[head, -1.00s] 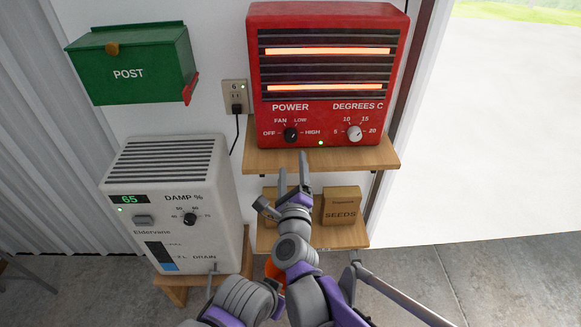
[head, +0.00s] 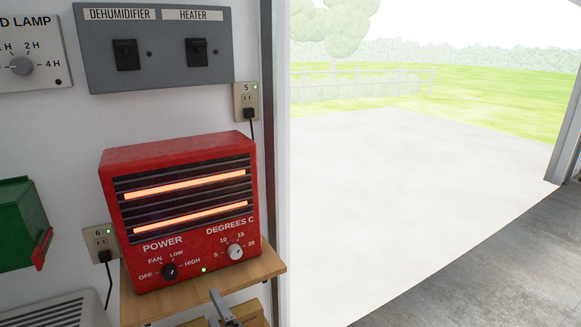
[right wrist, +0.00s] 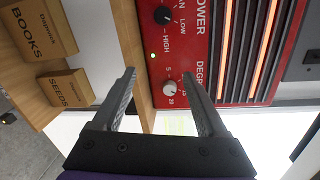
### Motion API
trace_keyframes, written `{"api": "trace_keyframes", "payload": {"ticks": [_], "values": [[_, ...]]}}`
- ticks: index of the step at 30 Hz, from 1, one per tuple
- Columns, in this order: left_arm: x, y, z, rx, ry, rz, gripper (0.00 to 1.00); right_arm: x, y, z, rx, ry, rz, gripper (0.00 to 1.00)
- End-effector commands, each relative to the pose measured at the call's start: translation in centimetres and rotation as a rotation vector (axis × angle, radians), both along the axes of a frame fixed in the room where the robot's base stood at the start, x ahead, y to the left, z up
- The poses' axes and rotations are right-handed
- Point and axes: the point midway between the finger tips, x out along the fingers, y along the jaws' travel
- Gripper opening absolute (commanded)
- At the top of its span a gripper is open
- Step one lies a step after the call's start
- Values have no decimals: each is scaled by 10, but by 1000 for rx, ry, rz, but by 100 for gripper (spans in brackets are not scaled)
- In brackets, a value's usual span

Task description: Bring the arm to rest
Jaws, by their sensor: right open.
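My right gripper (head: 222,308) shows at the bottom edge of the head view, just below the front of the red heater (head: 180,215). In the right wrist view my right gripper (right wrist: 158,75) has its two fingers spread, with nothing between them. The fingers point toward the heater's lower front, near the white degrees knob (right wrist: 169,88); I cannot tell the exact gap. The heater's bars glow orange and its green light is lit. Most of my right arm is out of the head view. My left gripper is not in view.
The heater stands on a wooden shelf (head: 268,267). Boxes marked books (right wrist: 40,28) and seeds (right wrist: 66,88) sit on a lower shelf. A green post box (head: 18,225) hangs at left. A grey switch panel (head: 155,72) is above. The open doorway at right is clear.

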Motion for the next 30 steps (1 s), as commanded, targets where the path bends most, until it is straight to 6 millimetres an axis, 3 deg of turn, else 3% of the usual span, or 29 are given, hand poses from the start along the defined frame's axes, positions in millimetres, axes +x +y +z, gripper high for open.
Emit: {"api": "trace_keyframes", "payload": {"ticks": [1, 5, 9, 12, 15, 18, 21, 30], "values": [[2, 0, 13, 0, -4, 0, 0, -4, -36, 6, -151, -27, 14, 75], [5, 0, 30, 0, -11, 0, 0, -31, -117, -9, -580, -60, 103, 75], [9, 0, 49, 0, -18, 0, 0, -80, -206, -36, -1006, -21, 231, 75], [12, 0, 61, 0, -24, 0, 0, -120, -262, -55, -1246, 42, 337, 75], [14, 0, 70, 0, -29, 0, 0, -157, -305, -70, -1415, 113, 440, 75], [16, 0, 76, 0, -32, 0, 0, -185, -333, -80, -1519, 174, 522, 75], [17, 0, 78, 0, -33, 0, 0, -201, -347, -85, -1572, 211, 573, 75], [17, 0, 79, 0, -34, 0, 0, -206, -351, -87, -1586, 221, 587, 75]]}}
